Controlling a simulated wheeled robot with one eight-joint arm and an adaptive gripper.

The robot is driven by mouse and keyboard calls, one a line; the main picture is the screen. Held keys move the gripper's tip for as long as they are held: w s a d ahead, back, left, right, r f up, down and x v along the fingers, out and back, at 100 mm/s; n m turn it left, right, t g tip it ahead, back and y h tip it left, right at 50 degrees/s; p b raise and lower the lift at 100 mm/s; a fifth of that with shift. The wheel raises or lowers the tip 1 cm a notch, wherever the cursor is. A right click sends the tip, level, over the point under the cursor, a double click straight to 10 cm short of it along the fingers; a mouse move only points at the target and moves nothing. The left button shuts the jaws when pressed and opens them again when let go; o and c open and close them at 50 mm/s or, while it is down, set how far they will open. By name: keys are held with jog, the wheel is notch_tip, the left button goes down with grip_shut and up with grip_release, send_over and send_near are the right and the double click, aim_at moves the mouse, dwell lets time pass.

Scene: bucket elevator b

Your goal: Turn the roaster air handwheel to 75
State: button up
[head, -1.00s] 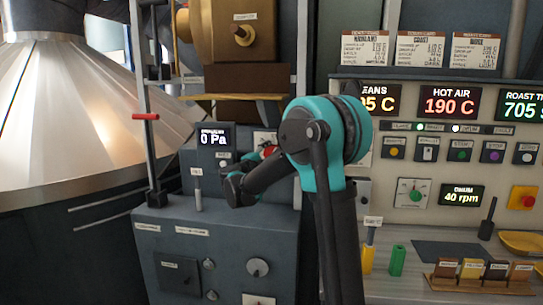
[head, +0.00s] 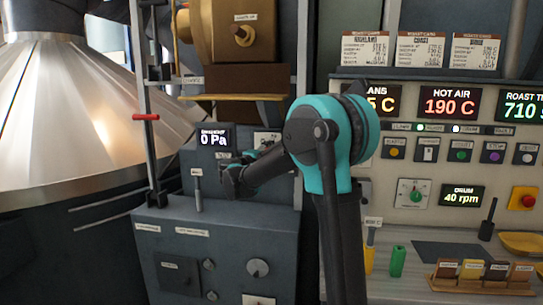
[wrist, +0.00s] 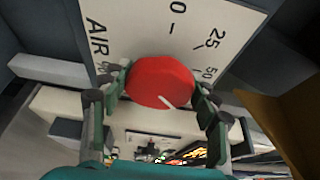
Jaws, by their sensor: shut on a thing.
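The roaster air handwheel is a round red knob (wrist: 160,80) on a white dial plate (wrist: 175,28), seen in the wrist view. The plate reads AIR, 0, 25 and 50, with another partly hidden number at the left. The knob's white pointer slants toward the lower right, past the 50 side; the marks below are hidden. My gripper (wrist: 158,104) has a green finger on each side of the knob and is shut on it. In the head view my arm covers the knob, and only part of the plate (head: 266,138) shows above it.
A grey lever (head: 197,190) stands on the cabinet left of my gripper. A small display (head: 213,138) reads 0 Pa above it. A brown ledge (wrist: 295,110) lies close at the right of the wrist view. The control panel (head: 405,170) stands right of my arm.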

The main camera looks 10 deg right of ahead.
jog(key=o, duration=1.2)
jog(key=v, duration=1.2)
